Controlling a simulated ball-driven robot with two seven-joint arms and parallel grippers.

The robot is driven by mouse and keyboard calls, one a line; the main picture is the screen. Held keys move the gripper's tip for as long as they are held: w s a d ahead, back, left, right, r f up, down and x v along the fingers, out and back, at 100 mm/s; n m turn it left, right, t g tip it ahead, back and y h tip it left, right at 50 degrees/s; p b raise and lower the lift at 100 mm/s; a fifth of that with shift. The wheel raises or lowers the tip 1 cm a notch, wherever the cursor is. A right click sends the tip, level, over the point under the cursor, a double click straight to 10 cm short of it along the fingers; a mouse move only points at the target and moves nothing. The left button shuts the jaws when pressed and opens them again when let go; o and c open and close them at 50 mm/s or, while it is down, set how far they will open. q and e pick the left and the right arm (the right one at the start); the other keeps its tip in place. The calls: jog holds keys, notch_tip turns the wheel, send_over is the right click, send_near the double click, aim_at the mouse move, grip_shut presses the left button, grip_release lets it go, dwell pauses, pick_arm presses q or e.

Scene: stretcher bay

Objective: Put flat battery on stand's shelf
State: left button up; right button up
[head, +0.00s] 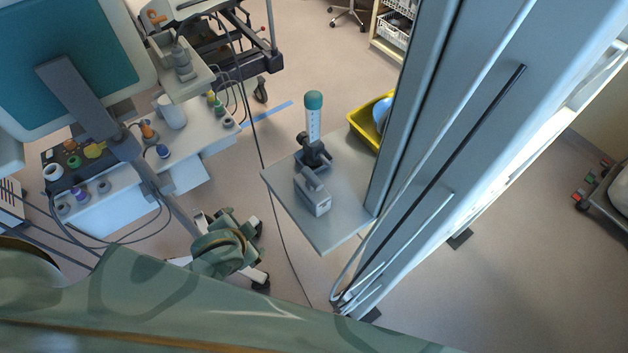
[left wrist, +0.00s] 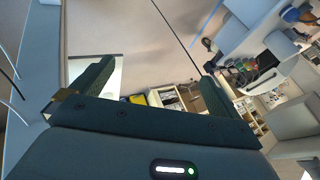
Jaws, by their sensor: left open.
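The stand's grey shelf (head: 345,185) juts from the tall column (head: 440,130) in the head view. On its front part sits a light grey block with a raised grip (head: 312,195), which looks like the battery; I cannot read its charge. Just behind it, a teal-topped white cylinder (head: 313,115) stands upright in a dark holder. My left gripper (left wrist: 155,82) is open in its wrist view, with nothing between the fingers. A pale flat surface, likely the shelf, shows beside its left finger. I cannot make out the left gripper in the head view. My right gripper is not in view.
A yellow tray (head: 367,125) with a blue item stands at the shelf's back. A cart (head: 205,130) with a monitor (head: 75,75), bottles and cables is at left. A green patterned surface fills the bottom edge. Open floor lies right of the column.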

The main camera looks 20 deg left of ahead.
pick_arm(q)
jog(key=w+d+r+m+t+h+p, duration=0.15)
jog(key=d+r, duration=0.25)
jog(key=r, duration=0.4)
jog(key=w+d+r+t+h+p, duration=0.1)
jog(key=w+d+r+h, duration=0.15)
jog(key=r, duration=0.45)
jog(key=w+d+r+m+t+h+p, duration=0.1)
jog(key=d+r+h, duration=0.25)
jog(key=r, duration=0.45)
jog(key=n+g, duration=0.2)
jog(key=g, duration=0.1)
send_near(307, 189)
jog(key=x, duration=0.6)
jog(key=shift+s+d+f+b, duration=0.2)
jog(key=shift+f+b, duration=0.1)
jog(key=shift+b, duration=0.1)
jog(key=x, duration=0.5)
jog(key=shift+w+f, duration=0.1)
jog(key=shift+w, duration=0.35)
jog(key=shift+s, duration=0.15)
jog(key=c, duration=1.2)
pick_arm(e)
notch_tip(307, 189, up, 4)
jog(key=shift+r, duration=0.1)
pick_arm(q)
jog(key=shift+c, duration=0.2)
